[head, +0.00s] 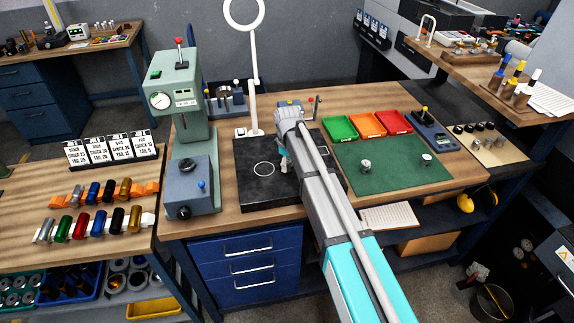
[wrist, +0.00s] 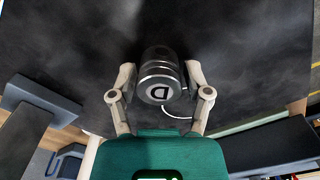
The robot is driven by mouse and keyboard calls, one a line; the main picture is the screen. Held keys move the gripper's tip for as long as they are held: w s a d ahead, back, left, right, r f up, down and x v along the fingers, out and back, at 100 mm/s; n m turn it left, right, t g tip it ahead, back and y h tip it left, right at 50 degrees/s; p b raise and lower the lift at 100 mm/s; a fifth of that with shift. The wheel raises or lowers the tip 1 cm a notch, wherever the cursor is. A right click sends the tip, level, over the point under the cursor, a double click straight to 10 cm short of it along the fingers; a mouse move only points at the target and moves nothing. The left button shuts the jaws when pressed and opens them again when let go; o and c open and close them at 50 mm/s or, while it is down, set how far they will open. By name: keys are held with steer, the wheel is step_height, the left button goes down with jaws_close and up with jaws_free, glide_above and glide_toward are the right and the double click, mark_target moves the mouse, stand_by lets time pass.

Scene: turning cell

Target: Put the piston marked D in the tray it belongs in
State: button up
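The piston marked D (wrist: 160,92) is a dark, shiny metal cylinder. Its lettered face is turned toward the wrist camera. My gripper (wrist: 160,78) has one finger on each side of it and appears shut on it, over a black plate (wrist: 60,45). In the head view my gripper (head: 284,162) is above the plate (head: 262,195), just right of its white circle, which is empty. The piston is hard to make out there. A green tray (head: 339,129), an orange tray (head: 367,124) and a red tray (head: 394,122) stand in a row behind the green mat.
Two metal parts, one left (head: 365,166) and one right (head: 427,159), stand on the green mat (head: 390,182). A green press-like gauge (head: 175,110) stands left of the plate. A tall ring stand (head: 253,80) rises behind it. Printed cards (head: 110,148) stand on the left bench.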

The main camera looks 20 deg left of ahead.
jaws_close()
steer(key=shift+r, duration=0.15)
step_height(320, 180, up, 3)
steer(key=p, duration=0.2)
steer(key=shift+f+p, duration=0.2)
steer(key=shift+p, duration=0.2)
steer(key=s+d+r+p, duration=0.7)
steer(key=s+r+p, duration=0.3)
steer(key=s, duration=0.2)
steer(key=shift+d, duration=0.15)
stand_by(0.3)
